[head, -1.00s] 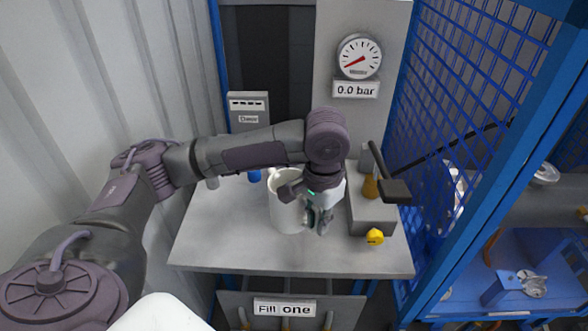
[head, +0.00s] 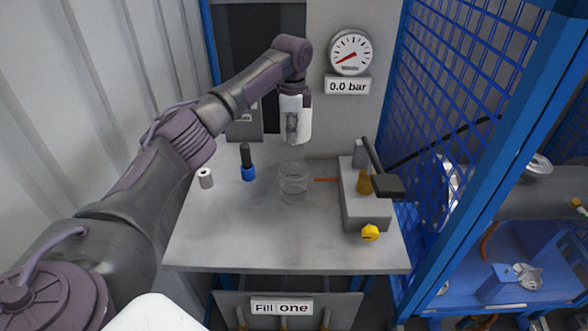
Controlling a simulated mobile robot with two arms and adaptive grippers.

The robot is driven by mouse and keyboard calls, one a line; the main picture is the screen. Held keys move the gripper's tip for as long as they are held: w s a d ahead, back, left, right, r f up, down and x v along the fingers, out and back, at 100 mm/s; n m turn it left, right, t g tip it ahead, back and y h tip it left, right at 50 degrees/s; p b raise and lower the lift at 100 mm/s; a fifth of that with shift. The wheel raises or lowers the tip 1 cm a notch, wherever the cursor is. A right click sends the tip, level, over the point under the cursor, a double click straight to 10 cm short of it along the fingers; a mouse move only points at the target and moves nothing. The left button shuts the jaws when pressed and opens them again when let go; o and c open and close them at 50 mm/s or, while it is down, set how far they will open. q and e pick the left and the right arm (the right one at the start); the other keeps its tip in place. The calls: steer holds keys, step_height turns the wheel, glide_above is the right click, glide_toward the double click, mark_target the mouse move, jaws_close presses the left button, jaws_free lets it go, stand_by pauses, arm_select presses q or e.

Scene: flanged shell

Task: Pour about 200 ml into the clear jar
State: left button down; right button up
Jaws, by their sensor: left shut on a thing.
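The clear jar (head: 293,187) stands upright on the grey bench, near its middle. Its see-through walls make any contents hard to tell. My left gripper (head: 292,130) is above the jar, pointing down, near the back wall. It is shut on a pale white vessel (head: 305,122), which looks like the white jug from the earlier frame. The fingers hide part of the vessel, and its tilt and mouth cannot be made out. A faint see-through patch lies between vessel and jar; I cannot tell whether it is liquid. My right gripper is not in view.
A grey block (head: 365,210) with a dark lever stands right of the jar, with a yellow knob (head: 370,233) in front. A blue-based dark bottle (head: 248,165) and a small white roll (head: 205,178) stand left. The gauge (head: 350,53) reads about zero. The bench front (head: 270,245) is clear.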

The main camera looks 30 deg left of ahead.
arm_select(q)
steer(key=a+f+m, duration=0.2)
steer(key=a+m, duration=0.6)
steer(key=a, duration=0.4)
steer(key=shift+a, duration=0.4)
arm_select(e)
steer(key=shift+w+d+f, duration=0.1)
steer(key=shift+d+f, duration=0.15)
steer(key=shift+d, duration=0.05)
arm_select(q)
steer(key=shift+a+f+m, duration=0.1)
steer(key=shift+f+m, duration=0.05)
steer(key=shift+m, duration=0.15)
steer(key=shift+s+a+f+m+b, duration=0.15)
steer(key=shift+s+a+f+m, duration=0.25)
steer(key=shift+a+m, duration=0.2)
steer(key=shift+s+a+f+m+b, duration=0.15)
steer(key=shift+s+a+f+m, duration=0.2)
steer(key=shift+a+m, duration=0.2)
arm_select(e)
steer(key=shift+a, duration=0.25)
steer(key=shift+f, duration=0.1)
